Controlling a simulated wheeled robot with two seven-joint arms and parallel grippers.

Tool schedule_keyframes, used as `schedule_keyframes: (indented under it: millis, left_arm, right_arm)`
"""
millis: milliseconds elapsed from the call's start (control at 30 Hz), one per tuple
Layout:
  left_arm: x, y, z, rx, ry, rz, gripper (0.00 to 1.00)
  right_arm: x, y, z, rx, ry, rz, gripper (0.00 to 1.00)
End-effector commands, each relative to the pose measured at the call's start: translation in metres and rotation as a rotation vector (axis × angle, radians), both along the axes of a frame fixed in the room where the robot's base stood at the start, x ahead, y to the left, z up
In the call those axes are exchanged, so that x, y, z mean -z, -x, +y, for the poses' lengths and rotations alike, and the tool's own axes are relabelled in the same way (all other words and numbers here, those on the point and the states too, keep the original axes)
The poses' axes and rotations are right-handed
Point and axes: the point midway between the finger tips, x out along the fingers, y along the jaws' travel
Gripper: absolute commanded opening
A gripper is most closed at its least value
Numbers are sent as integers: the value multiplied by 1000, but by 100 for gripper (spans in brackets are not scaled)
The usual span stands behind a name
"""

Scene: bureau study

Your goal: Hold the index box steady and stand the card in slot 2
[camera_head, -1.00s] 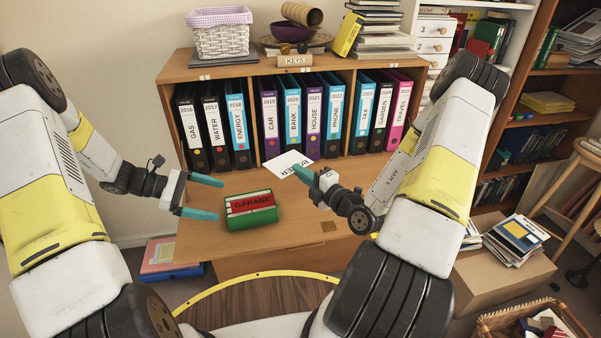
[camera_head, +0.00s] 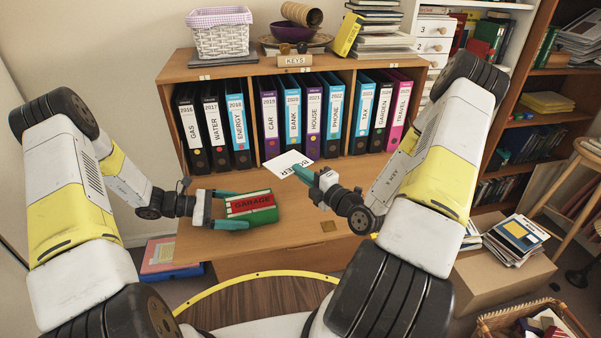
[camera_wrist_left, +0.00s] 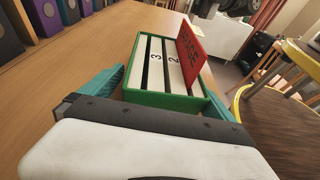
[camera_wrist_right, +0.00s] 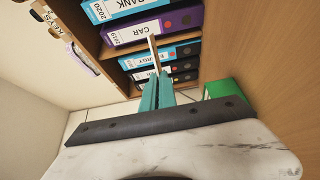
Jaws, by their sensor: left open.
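The green index box (camera_head: 262,217) stands on the desk. In the left wrist view the box (camera_wrist_left: 165,98) shows white dividers marked 3 and 2 with dark slots, and a red GARAGE card (camera_wrist_left: 191,52) standing at its right side. My left gripper (camera_head: 237,209) is open with its teal fingers on either side of the box; I cannot tell whether they touch it. My right gripper (camera_head: 299,171) is shut on a white card (camera_head: 284,163) lettered BOILER, partly hidden by the fingers. The right wrist view shows the card (camera_wrist_right: 153,50) edge-on between the fingertips.
A row of binders (camera_head: 310,117) fills the shelf unit behind the desk. The desk (camera_head: 305,232) is clear to the right of and in front of the box. A cardboard box (camera_head: 497,285) with papers stands at the right. A wicker basket (camera_head: 492,322) is at lower right.

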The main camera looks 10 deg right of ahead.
Motion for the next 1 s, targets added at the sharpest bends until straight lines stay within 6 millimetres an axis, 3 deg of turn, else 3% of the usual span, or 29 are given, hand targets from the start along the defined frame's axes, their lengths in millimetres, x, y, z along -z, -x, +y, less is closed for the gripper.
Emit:
schedule_keyframes:
  millis: [233, 633, 667, 833, 1000]
  left_arm:
    - [7, 0, -23, 0, -1, 0, 100]
    - [9, 0, -29, 0, -1, 0, 100]
    - [9, 0, -29, 0, -1, 0, 98]
    - [9, 0, -28, 0, -1, 0, 65]
    - [9, 0, -28, 0, -1, 0, 64]
  right_arm:
    - [0, 0, 0, 0, 0, 0, 0]
    - [0, 0, 0, 0, 0, 0, 0]
    - [0, 0, 0, 0, 0, 0, 0]
    - [0, 0, 0, 0, 0, 0, 0]
    - [0, 0, 0, 0, 0, 0, 0]
